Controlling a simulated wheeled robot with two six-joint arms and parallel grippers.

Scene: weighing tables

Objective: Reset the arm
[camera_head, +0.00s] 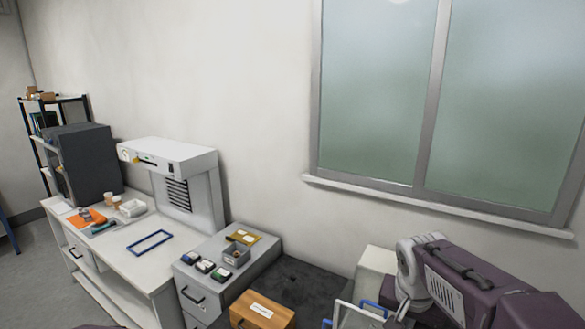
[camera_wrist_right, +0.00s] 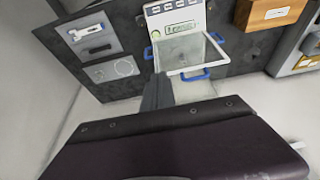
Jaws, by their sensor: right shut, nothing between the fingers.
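My right arm (camera_head: 470,280) comes in at the lower right of the head view, with its purple links folded near the window wall. My right gripper (camera_wrist_right: 157,92) shows in the wrist view as dark fingers, shut and empty. My left gripper is not in view.
A dark-topped table (camera_head: 300,283) holds the tray by a white scale (camera_wrist_right: 176,18) and a wooden box (camera_head: 262,311). Grey drawers (camera_head: 207,247) carry small containers. A white bench (camera_head: 112,245) with a blue frame (camera_head: 149,243) stands left. The wall and window are behind.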

